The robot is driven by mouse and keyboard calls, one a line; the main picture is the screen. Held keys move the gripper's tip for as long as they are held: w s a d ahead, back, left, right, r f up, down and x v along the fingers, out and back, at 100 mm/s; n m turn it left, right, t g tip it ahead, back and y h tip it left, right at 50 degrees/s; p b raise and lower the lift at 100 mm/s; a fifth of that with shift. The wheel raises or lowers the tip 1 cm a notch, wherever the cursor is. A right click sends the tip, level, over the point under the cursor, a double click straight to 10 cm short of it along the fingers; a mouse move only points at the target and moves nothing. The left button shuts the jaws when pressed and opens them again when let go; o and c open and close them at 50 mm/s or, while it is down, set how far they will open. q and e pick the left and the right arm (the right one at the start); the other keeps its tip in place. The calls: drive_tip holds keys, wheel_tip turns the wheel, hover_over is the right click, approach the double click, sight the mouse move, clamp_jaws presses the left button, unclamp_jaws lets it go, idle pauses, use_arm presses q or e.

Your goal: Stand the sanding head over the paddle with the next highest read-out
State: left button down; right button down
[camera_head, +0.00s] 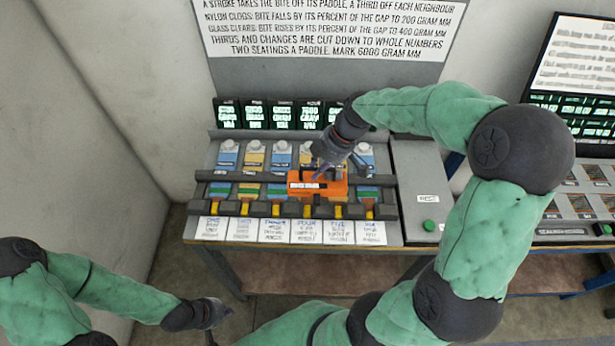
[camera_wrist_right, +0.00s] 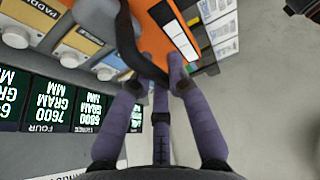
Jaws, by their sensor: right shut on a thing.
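The orange sanding head (camera_head: 330,188) is above the row of paddles, around the fourth and fifth columns. Whether it touches the rack is unclear. My right gripper (camera_head: 326,168) is shut on it from above. In the right wrist view, the fingers (camera_wrist_right: 165,75) meet the orange body (camera_wrist_right: 172,30). Paddles with coloured bands, such as the far-left one (camera_head: 217,190), show on either side; the head partly hides those beneath. The read-outs include FOUR (camera_wrist_right: 47,105) at 7600 gram mm and a neighbour (camera_wrist_right: 90,108) at 6800. My left gripper (camera_head: 210,313) is low at left; its jaws are unclear.
A rule board (camera_head: 330,30) stands behind the read-outs. Numbered paper cards (camera_head: 307,231) line the bench's front edge. A grey panel with a green button (camera_head: 430,226) is at the right, beside another station (camera_head: 575,205). Floor at front left is clear.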

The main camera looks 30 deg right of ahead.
sight(308, 177)
drive_tip(key=w+f, duration=0.3)
drive_tip(key=shift+a+f, duration=0.25)
drive_tip(key=shift+a, duration=0.15)
drive_tip(key=shift+w+a+f+b, duration=0.1)
drive_tip(key=shift+w+f+b, duration=0.05)
drive_tip(key=shift+f+b, duration=0.2)
wheel_tip(308, 177, down, 4)
drive_tip(key=shift+w+r+b, duration=0.15)
drive_tip(key=shift+r+b, duration=0.1)
drive_tip(key=shift+b, duration=0.05)
drive_tip(key=c, duration=1.6)
unclamp_jaws()
drive_tip(key=shift+f, duration=0.1)
drive_tip(key=shift+c, duration=0.2)
drive_tip(key=o, duration=0.4)
drive_tip(key=shift+o, duration=0.2)
